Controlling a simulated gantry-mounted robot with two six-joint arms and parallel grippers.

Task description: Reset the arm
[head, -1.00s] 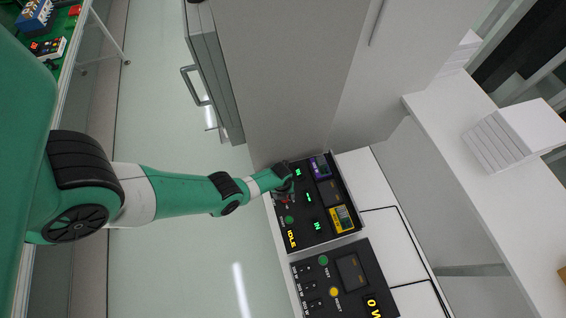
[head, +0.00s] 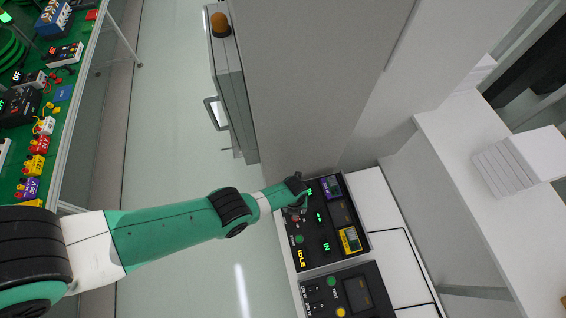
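One green arm of mine (head: 185,230) comes in from the left and reaches to the control panel on the right. Its gripper end (head: 297,205) is at the left edge of the upper black panel (head: 311,240), next to its buttons and green displays. The fingers are too small and too hidden by the wrist to tell open from shut, or whether they touch the panel. My other arm and its gripper are not in view.
A second black panel (head: 322,287) with a green and a yellow button lies below. A green bench (head: 70,105) with several devices stands at upper left. A grey cabinet (head: 290,80) with an orange lamp (head: 219,22) stands behind. The pale floor between is clear.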

